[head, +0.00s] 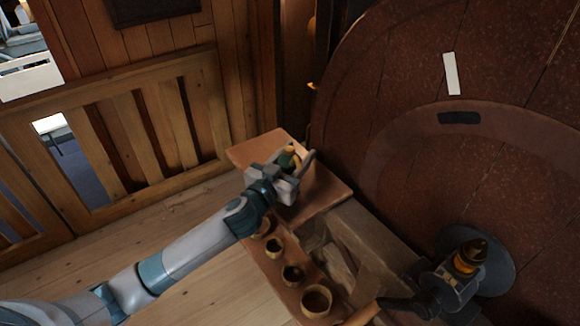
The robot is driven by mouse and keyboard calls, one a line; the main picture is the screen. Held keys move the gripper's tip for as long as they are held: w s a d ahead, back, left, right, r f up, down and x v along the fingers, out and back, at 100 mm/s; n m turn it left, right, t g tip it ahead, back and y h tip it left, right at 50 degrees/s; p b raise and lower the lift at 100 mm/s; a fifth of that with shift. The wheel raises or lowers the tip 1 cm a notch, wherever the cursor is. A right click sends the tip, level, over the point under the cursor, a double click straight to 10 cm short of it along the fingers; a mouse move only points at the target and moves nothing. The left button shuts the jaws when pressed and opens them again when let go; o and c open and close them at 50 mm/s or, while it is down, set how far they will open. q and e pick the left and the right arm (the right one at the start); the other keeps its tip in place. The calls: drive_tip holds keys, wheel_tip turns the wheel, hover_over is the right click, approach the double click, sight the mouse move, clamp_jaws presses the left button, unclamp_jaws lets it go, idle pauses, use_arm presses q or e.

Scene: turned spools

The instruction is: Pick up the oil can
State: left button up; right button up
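A small dark green can-like object with a tan top (287,158), which looks like the oil can, stands on a reddish-brown board (318,192). My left gripper (281,167) is over that board with its fingers spread apart. The green object shows between the fingers, nearer the right one. Its lower part is hidden by the gripper, and I cannot tell whether a finger touches it. My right gripper is not in view.
Several round wooden cups or spools (316,301) stand on a lower shelf in front. A huge brown wheel (400,90) fills the right side. A dark and amber fixture (468,257) stands at lower right. A slatted wooden railing (150,130) is behind left.

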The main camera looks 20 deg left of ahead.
use_arm(q)
drive_tip(key=shift+r, duration=0.15)
wheel_tip(320, 180, up, 10)
drive_tip(key=b, duration=0.2)
idle(0.5)
idle(0.5)
